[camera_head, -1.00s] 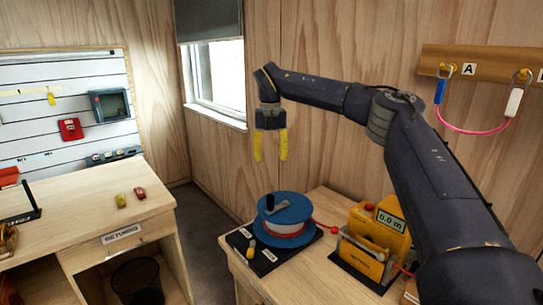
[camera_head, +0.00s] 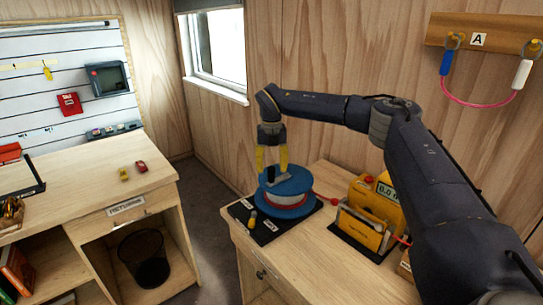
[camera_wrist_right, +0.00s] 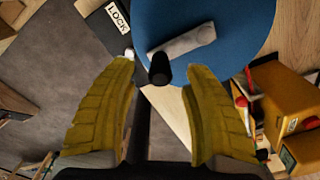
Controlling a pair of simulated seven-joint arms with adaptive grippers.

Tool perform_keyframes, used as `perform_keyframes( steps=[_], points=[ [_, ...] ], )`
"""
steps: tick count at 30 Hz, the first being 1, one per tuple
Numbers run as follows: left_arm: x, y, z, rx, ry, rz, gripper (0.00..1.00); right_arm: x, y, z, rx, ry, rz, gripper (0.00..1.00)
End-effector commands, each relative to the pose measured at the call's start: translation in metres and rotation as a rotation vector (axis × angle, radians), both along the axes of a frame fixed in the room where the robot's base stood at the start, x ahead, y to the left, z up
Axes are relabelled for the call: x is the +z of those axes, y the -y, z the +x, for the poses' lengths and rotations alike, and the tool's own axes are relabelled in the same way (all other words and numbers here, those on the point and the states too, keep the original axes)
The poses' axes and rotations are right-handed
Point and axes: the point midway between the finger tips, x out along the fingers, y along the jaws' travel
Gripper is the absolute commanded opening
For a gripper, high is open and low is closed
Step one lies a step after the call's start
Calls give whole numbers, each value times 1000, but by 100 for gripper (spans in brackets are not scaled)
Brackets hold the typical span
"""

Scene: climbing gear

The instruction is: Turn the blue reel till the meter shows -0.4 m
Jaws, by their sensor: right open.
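The blue reel (camera_head: 287,187) sits on a black base (camera_head: 245,219) on the right-hand bench, with pale line wound under its top flange. Its black crank handle (camera_head: 271,174) stands up from the top. My right gripper (camera_head: 272,166) points down over the reel, open, with yellow fingers on either side of the handle. In the right wrist view, the handle (camera_wrist_right: 159,69) lies between the fingertips, apart from both. The yellow meter (camera_head: 386,190) stands right of the reel; its display is partly covered by my right arm and reads roughly 0.0. My left gripper is not in view.
A yellow box (camera_head: 367,228) stands before the meter. A pink sling (camera_head: 474,103) hangs on the wall. The left bench (camera_head: 80,190) is apart from the reel.

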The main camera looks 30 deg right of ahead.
Motion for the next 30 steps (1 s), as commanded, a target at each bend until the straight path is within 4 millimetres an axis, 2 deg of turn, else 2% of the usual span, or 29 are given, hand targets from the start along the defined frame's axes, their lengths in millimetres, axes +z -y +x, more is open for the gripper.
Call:
perform_keyframes(
  steps=[3,9,21,22,30],
  points=[
    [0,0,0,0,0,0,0,-13,0,0,1,-1,0,49],
    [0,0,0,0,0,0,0,-24,0,0,0,-1,0,49],
    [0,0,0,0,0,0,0,-28,0,0,0,0,0,49],
    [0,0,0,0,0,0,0,-28,0,0,0,0,0,52],
    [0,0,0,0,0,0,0,-28,0,0,0,0,0,20]
  ],
)
